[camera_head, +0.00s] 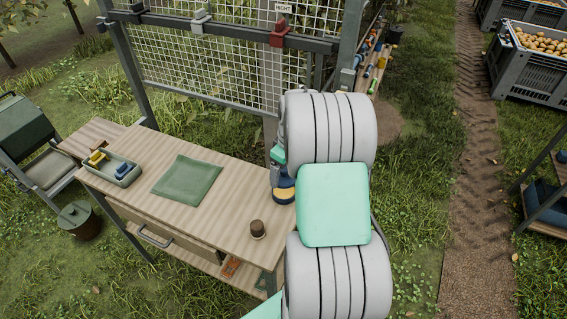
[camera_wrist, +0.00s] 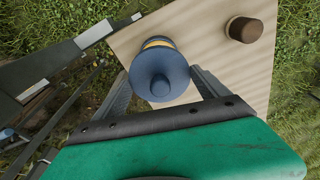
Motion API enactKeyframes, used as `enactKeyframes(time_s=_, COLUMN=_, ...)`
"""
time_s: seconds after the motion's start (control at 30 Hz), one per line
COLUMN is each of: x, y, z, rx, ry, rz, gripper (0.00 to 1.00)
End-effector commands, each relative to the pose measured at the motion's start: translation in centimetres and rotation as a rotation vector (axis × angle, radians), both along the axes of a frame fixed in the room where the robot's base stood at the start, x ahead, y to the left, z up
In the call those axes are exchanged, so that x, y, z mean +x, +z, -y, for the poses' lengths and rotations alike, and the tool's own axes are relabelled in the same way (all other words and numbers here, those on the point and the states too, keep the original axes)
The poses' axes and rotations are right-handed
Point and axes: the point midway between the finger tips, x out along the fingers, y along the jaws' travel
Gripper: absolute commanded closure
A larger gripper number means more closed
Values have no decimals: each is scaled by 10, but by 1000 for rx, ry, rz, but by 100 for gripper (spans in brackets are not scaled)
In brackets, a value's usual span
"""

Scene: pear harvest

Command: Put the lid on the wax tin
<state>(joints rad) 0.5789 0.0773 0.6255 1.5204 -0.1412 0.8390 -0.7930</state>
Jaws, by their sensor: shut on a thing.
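The lid (camera_wrist: 160,76) is a round dark blue disc with a knob, seen from above in the wrist view. My gripper (camera_wrist: 160,84) is shut on it, one finger on each side. The wax tin (camera_head: 284,196) stands on the wooden table near its right edge, dark blue with yellow showing. In the wrist view a yellow strip of it (camera_wrist: 157,43) shows just past the lid's far edge. The lid is over the tin and covers most of it there. I cannot tell whether they touch. My arm partly hides the gripper in the head view.
A small brown pot (camera_head: 258,230) stands on the table (camera_head: 225,205) near the tin; it also shows in the wrist view (camera_wrist: 243,29). A green cloth (camera_head: 187,180) and a tray (camera_head: 112,170) with yellow and blue items lie farther left. A wire mesh panel (camera_head: 220,60) rises behind.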

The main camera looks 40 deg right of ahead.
Motion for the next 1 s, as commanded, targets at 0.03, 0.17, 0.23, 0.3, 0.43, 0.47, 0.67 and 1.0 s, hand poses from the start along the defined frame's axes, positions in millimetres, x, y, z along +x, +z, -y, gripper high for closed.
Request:
enactKeyframes(time_s=0.03, x=0, y=-3, z=1, rx=0, ry=4, rz=1, gripper=54)
enactKeyframes(time_s=0.17, x=1, y=-13, z=-1, rx=0, ry=6, rz=0, gripper=54)
enactKeyframes(time_s=0.23, x=1, y=-21, z=-1, rx=0, ry=6, rz=0, gripper=54)
enactKeyframes(time_s=0.3, x=1, y=-30, z=-1, rx=0, ry=5, rz=0, gripper=54)
enactKeyframes(time_s=0.43, x=1, y=-47, z=-1, rx=0, ry=5, rz=0, gripper=54)
enactKeyframes(time_s=0.47, x=1, y=-50, z=-1, rx=0, ry=5, rz=0, gripper=54)
enactKeyframes(time_s=0.67, x=1, y=-59, z=-1, rx=0, ry=5, rz=1, gripper=54)
enactKeyframes(time_s=1.0, x=1, y=-58, z=-1, rx=0, ry=5, rz=1, gripper=54)
